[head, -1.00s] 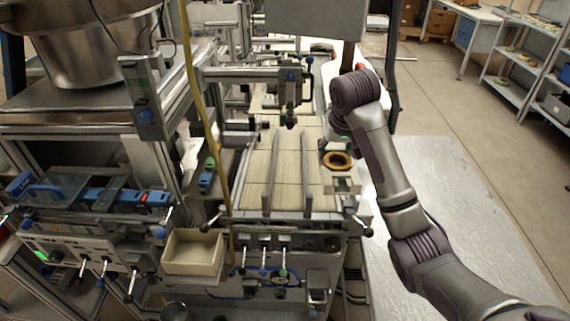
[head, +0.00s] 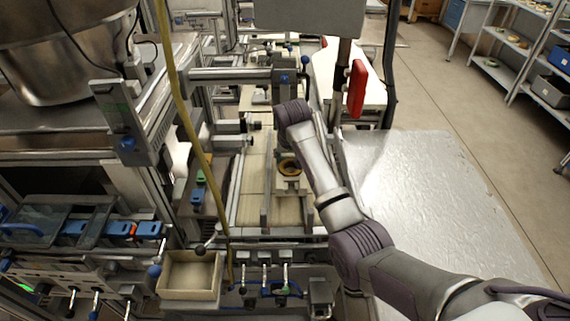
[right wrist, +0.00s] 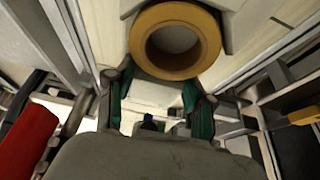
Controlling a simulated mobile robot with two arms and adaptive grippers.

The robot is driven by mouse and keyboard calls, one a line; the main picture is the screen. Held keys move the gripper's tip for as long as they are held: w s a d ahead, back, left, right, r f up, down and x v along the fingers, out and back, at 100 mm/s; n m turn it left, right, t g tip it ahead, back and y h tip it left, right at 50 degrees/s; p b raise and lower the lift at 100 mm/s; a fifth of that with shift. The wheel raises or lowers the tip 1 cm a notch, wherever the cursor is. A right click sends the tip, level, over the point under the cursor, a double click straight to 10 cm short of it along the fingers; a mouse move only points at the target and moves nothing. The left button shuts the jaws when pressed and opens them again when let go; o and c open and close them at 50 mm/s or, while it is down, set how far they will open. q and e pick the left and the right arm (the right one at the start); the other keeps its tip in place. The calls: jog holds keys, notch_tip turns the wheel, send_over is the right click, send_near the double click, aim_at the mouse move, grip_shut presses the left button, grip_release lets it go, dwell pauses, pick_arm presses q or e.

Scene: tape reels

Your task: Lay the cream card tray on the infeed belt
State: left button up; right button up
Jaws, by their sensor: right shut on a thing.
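The cream card tray (head: 292,184) is over the infeed belt (head: 255,178), between the belt's guide rails, in the head view. I cannot tell whether its underside touches the belt. A brown-orange tape reel (head: 289,166) lies on the tray; it shows large in the right wrist view (right wrist: 175,62). My right gripper (right wrist: 158,98) is shut on the tray's near end, with a teal-padded finger on each side. In the head view my right arm partly covers the gripper. My left gripper is not in view.
A cream open box (head: 190,274) sits at the machine's front left, beside several levers. A yellow hose (head: 184,105) hangs left of the belt. A metal-topped table (head: 415,190) to the right is clear. A red part (head: 357,88) stands behind the arm.

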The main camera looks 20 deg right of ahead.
jog(key=shift+w+a+f+p, duration=0.2)
jog(key=shift+w+a+f, duration=0.1)
jog(key=shift+f, duration=0.15)
jog(key=shift+w+a+f+p, duration=0.15)
jog(key=shift+a+f, duration=0.1)
jog(key=shift+f, duration=0.15)
notch_tip(320, 180, down, 3)
jog(key=shift+p, duration=0.5)
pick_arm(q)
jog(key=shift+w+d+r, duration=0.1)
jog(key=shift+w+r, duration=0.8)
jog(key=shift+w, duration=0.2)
pick_arm(e)
jog(key=shift+f, duration=0.15)
jog(key=o, duration=1.3)
jog(key=shift+r, duration=0.2)
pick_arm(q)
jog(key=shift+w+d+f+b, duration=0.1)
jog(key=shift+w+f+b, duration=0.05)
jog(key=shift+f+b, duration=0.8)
pick_arm(e)
jog(key=v, duration=1.2)
jog(key=shift+s+f, duration=0.1)
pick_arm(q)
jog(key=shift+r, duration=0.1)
pick_arm(e)
jog(key=shift+f, duration=0.1)
